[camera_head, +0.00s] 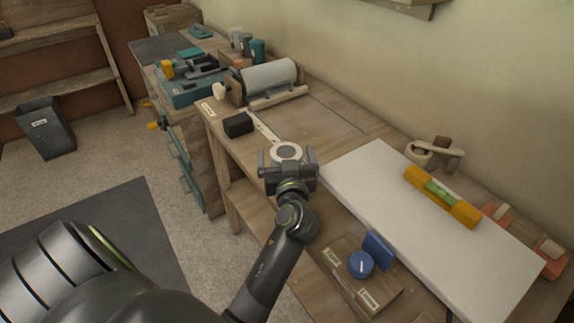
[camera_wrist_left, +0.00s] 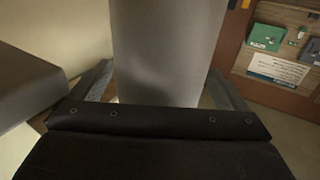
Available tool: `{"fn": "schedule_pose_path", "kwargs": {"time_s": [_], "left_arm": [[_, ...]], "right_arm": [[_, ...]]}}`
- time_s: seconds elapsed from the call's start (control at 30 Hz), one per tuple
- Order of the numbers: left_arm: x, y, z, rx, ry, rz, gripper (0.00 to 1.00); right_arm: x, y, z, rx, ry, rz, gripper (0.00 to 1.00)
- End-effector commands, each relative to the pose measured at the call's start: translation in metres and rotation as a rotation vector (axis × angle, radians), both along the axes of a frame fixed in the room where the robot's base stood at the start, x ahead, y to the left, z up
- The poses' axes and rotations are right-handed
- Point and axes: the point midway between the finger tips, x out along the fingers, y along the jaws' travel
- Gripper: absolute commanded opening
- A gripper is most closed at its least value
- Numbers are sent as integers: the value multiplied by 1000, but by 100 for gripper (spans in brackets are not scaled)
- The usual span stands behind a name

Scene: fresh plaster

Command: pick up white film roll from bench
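The white film roll (camera_head: 286,152) stands upright on the wooden bench, its ring-shaped top end facing up in the head view. In the left wrist view the roll (camera_wrist_left: 168,50) is a pale grey cylinder filling the middle. My left gripper (camera_head: 287,163) is at the roll, with one finger on each side of it. In the wrist view the fingers of my left gripper (camera_wrist_left: 162,78) flank the roll, with narrow gaps beside it, so it looks open around the roll. The roll's lower part is hidden behind the gripper. My right gripper is not in view.
A large roll (camera_head: 268,76) lies in a holder behind, with a black block (camera_head: 238,125) nearer. A white board (camera_head: 400,205) carrying a yellow level (camera_head: 415,180) lies right of the gripper. The wall borders the bench.

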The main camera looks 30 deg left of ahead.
Motion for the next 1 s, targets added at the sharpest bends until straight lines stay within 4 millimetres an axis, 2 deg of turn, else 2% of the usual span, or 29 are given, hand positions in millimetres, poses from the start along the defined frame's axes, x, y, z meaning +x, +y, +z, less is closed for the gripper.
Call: {"fn": "schedule_pose_path", "kwargs": {"time_s": [0.07,0.23,0.43,0.73,0.87,1.0], "left_arm": [[0,0,0,0,0,0,88],[0,0,0,0,-1,-1,65],[0,0,0,-1,-1,0,39],[0,0,7,0,-5,0,38],[1,0,28,0,-9,-1,38],[1,0,58,0,-12,-2,38]], "right_arm": [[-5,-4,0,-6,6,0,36],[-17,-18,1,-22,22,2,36],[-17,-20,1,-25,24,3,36],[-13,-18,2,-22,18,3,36],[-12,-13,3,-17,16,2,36],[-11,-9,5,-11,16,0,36]]}}
